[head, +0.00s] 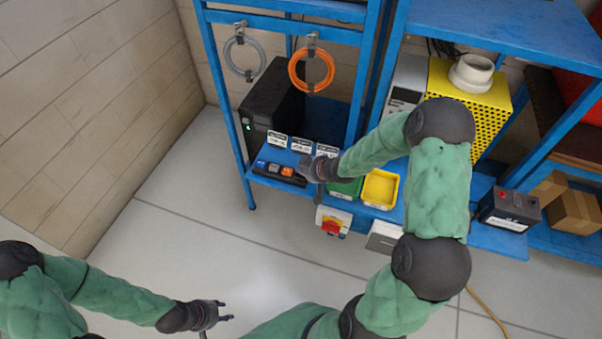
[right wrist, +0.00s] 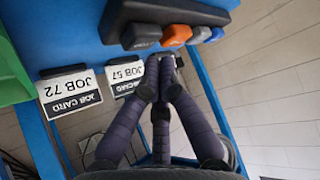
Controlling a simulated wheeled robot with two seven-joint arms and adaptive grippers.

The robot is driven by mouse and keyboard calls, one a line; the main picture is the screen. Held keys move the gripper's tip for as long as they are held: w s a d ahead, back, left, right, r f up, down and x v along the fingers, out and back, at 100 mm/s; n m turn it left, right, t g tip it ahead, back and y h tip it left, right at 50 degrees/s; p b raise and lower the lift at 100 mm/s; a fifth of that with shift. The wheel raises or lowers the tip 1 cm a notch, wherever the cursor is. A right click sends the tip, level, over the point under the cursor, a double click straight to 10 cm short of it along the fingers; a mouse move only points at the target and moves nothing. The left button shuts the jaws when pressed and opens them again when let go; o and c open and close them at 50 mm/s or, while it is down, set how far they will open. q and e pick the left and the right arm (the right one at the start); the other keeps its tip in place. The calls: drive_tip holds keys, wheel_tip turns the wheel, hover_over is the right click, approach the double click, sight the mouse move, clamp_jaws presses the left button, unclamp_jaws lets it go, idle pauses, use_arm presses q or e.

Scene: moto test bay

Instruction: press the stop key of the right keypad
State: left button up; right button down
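A dark keypad (head: 278,174) lies on the blue shelf's left front, with blue, grey and orange keys showing. In the right wrist view the keypad (right wrist: 172,14) is at the top, with a dark key (right wrist: 140,37) beside the orange key (right wrist: 176,36). No key label can be read, and I see only one keypad. My right gripper (head: 316,168) is at the keypad's right end. In its wrist view the fingers (right wrist: 165,70) converge, shut and empty, just below the keys; contact cannot be told. My left gripper (head: 225,311) is open and empty over the floor.
Job cards (head: 302,146) stand behind the keypad. A green bin (head: 345,189) and yellow bin (head: 380,188) are right of my right gripper. A red switch (head: 331,227) hangs at the shelf front. A black box (head: 272,105) stands behind. Floor at left is clear.

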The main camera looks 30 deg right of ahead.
sight(302, 176)
wheel_tip(302, 176, up, 5)
drive_tip(key=p, duration=0.5)
drive_tip(key=shift+r, duration=0.1)
idle(0.3)
idle(0.5)
drive_tip(key=s+a+f+m+g+y, duration=0.1)
drive_tip(key=s+a+f+g, duration=0.1)
drive_tip(key=s+a+f, duration=0.4)
drive_tip(key=s+a+f+m+g+y, duration=0.1)
drive_tip(key=s+a+f+m+g, duration=0.1)
drive_tip(key=a+f, duration=0.4)
drive_tip(key=s+a+f+m+g, duration=0.1)
drive_tip(key=s+a+f+g, duration=0.1)
drive_tip(key=s+a, duration=0.3)
drive_tip(key=s+a+f+m+g, duration=0.1)
drive_tip(key=s+a+f, duration=0.3)
drive_tip(key=s, duration=0.6)
drive_tip(key=shift+s+a+g, duration=0.35)
drive_tip(key=shift+a+g, duration=0.45)
drive_tip(key=shift+a, duration=0.05)
